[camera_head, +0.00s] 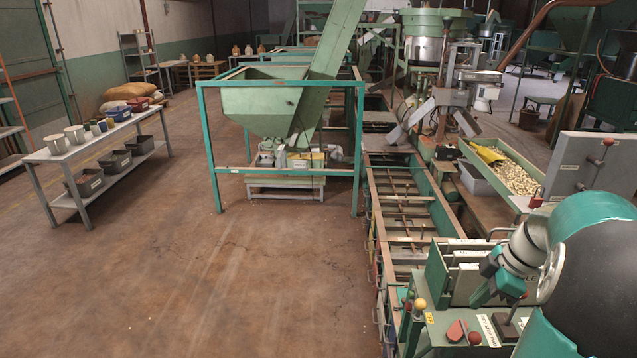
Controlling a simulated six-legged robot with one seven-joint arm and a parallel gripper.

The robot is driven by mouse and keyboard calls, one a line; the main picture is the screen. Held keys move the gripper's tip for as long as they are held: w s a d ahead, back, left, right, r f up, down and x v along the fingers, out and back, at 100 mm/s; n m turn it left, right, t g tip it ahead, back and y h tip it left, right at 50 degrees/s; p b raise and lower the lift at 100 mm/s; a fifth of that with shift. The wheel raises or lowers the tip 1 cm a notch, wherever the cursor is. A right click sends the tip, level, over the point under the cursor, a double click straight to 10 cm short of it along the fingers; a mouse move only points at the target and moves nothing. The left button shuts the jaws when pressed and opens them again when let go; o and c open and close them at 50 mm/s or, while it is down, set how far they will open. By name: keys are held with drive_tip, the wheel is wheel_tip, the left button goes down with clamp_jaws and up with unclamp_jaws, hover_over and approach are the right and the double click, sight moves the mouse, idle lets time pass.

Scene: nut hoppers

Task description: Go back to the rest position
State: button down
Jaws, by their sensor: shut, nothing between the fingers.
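My arm comes in at the lower right, with a large teal and black rounded joint and grey-white links. My gripper (492,280) is at its end, with teal parts, over the green machine bench (436,318) at the near right. It is shut, with nothing seen held in it. Its fingertips are small and hard to tell from the bench parts behind them. The arm hides part of the bench and the floor at the lower right.
A long green-framed conveyor (410,216) runs away from the bench. A grey panel (592,172) and a tray of nuts (515,178) stand close behind my arm. A green hopper (262,103) and a side table (84,146) stand farther left. The brown floor (215,275) is clear.

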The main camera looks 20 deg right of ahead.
drive_tip(key=w+a+r+m+h, duration=0.1)
drive_tip(key=a+r+m, duration=0.15)
drive_tip(key=a, duration=0.75)
drive_tip(key=a+r+m+h, duration=0.2)
drive_tip(key=a+r, duration=0.2)
drive_tip(key=a, duration=0.5)
drive_tip(key=s+a+r+m+t, duration=0.1)
drive_tip(key=s+a+m, duration=0.2)
drive_tip(key=a, duration=0.3)
drive_tip(key=s+a+r+m+t, duration=0.1)
drive_tip(key=s+a+m+t, duration=0.1)
drive_tip(key=a, duration=0.5)
drive_tip(key=shift+s+a+m, duration=0.25)
drive_tip(key=shift+s+m, duration=0.4)
drive_tip(key=shift+s, duration=0.45)
drive_tip(key=shift+d, duration=0.15)
